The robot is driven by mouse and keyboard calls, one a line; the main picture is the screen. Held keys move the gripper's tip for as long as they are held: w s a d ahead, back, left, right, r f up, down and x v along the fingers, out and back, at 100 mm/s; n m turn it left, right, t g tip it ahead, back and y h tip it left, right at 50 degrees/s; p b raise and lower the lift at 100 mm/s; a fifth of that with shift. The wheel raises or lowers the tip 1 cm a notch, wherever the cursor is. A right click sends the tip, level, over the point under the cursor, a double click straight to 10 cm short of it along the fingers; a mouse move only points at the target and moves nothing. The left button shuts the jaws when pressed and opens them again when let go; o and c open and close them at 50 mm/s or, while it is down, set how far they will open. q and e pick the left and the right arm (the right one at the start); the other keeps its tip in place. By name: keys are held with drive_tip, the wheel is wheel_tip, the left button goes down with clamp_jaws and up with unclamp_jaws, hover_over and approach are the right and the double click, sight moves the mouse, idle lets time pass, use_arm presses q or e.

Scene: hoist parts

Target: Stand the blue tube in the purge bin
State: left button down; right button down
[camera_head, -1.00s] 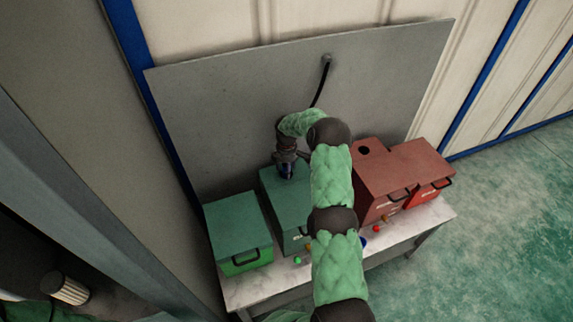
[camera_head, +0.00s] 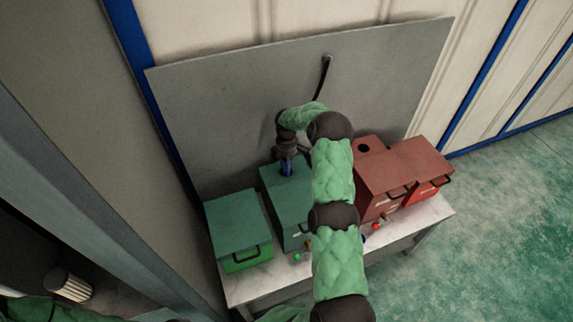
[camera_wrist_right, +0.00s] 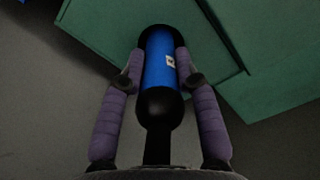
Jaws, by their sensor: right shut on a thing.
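The blue tube (camera_wrist_right: 159,62) has black ends. In the right wrist view it lies between the two purple fingers of my right gripper (camera_wrist_right: 157,72), which is shut on it. In the head view the tube (camera_head: 287,165) is upright under my right gripper (camera_head: 287,158), at the top of the taller green box (camera_head: 276,182). Its lower end is at the box top; I cannot tell how deep it sits. No purge bin label can be read.
A lower green box (camera_head: 236,221) with a handle stands to the left. Red boxes (camera_head: 376,180) stand to the right, one with a round hole on top. Small coloured buttons sit along the front of the table (camera_head: 262,287). A grey panel (camera_head: 230,95) stands behind.

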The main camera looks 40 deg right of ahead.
drive_tip(key=shift+r+p, duration=2.75)
drive_tip(key=shift+r, duration=3.15)
drive_tip(key=shift+a, duration=0.1)
